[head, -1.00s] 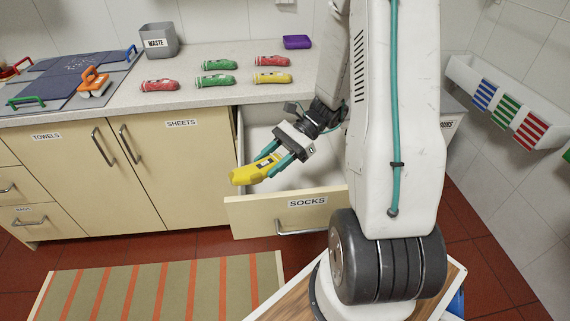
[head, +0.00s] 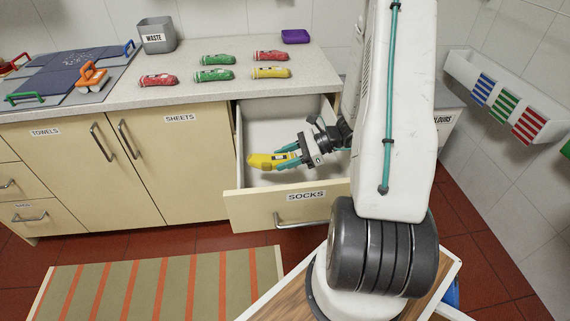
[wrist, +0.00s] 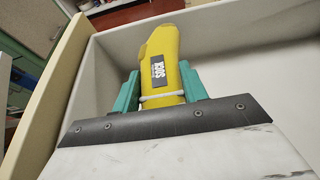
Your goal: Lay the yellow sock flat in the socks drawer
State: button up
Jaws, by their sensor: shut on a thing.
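My gripper (head: 288,158) is shut on a yellow sock (head: 262,162), with its teal fingers on either side of it. The sock is a rolled bundle with a dark label, and it also shows between the fingers in the wrist view (wrist: 162,66). The gripper holds it over the open socks drawer (head: 238,198), inside the outline of its walls. Whether the sock touches the drawer floor I cannot tell. The drawer looks empty otherwise. Another yellow bundle (head: 271,72) lies on the counter.
Red (head: 158,80) and green (head: 214,75) bundles lie on the counter (head: 120,95), with a waste bin (head: 157,36) and a purple item (head: 295,37) behind. A striped mat (head: 160,290) lies on the floor. The drawer's front and side walls stand around my gripper.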

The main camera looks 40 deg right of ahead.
jog(key=shift+f, duration=1.3)
jog(key=shift+f, duration=0.3)
jog(key=shift+f, duration=0.35)
jog(key=o, duration=1)
